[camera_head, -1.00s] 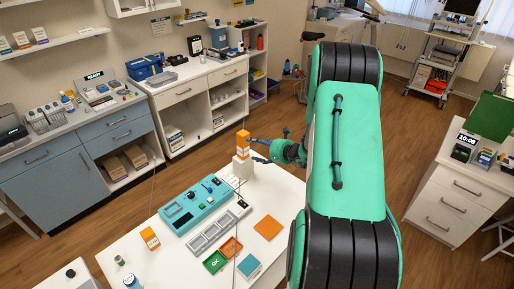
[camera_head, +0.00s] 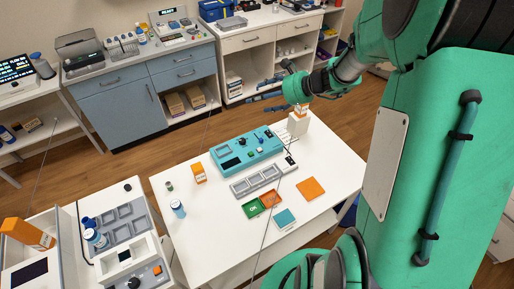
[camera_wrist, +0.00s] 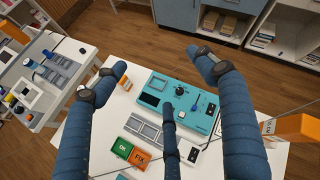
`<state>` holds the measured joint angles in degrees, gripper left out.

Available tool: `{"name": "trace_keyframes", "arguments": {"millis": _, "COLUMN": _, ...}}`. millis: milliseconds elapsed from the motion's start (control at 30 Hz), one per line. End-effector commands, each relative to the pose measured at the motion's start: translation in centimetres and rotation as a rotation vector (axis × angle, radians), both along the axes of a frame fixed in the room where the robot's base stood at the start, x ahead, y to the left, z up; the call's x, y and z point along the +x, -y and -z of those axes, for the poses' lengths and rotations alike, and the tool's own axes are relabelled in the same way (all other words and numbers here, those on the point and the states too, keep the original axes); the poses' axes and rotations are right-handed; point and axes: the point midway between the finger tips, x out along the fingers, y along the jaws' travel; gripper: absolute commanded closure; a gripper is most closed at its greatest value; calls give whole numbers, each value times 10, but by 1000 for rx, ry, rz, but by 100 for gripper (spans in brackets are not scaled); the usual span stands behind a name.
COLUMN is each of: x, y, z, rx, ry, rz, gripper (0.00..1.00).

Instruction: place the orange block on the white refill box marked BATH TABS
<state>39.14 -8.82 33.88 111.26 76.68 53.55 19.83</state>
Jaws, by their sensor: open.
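The orange block (camera_head: 300,109) stands on top of a white box (camera_head: 298,123) at the far right corner of the white table in the head view. My arm's hand partly covers its upper part. An orange block with a white label also shows at the right edge of the wrist view (camera_wrist: 297,127), outside my fingers. The white box's marking cannot be read. My gripper (camera_head: 272,90) has blue fingers spread open around nothing, up and left of the block in the head view. In the wrist view my open gripper (camera_wrist: 155,75) faces the table and the teal panel.
A teal control panel (camera_head: 247,151), a grey tray (camera_head: 262,178), another orange box (camera_head: 199,173), green and orange squares, and a flat orange square (camera_head: 311,188) are on the table (camera_head: 230,225). A side bench (camera_head: 60,235) with devices stands at left. Cabinets line the back.

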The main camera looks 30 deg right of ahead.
Motion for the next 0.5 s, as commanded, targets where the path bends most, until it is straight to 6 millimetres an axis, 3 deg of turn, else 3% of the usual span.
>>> {"name": "trace_keyframes", "arguments": {"millis": 33, "x": -8, "y": -29, "z": -16, "rx": -67, "ry": 10, "rz": -87, "gripper": 29}}
{"name": "trace_keyframes", "arguments": {"millis": 200, "x": -50, "y": -105, "z": -47, "rx": -300, "ry": 30, "rz": -377, "gripper": 29}}
{"name": "trace_keyframes", "arguments": {"millis": 400, "x": -114, "y": -168, "z": -74, "rx": -586, "ry": 71, "rz": -700, "gripper": 29}}
{"name": "trace_keyframes", "arguments": {"millis": 500, "x": -147, "y": -188, "z": -84, "rx": -734, "ry": 97, "rz": -850, "gripper": 29}}
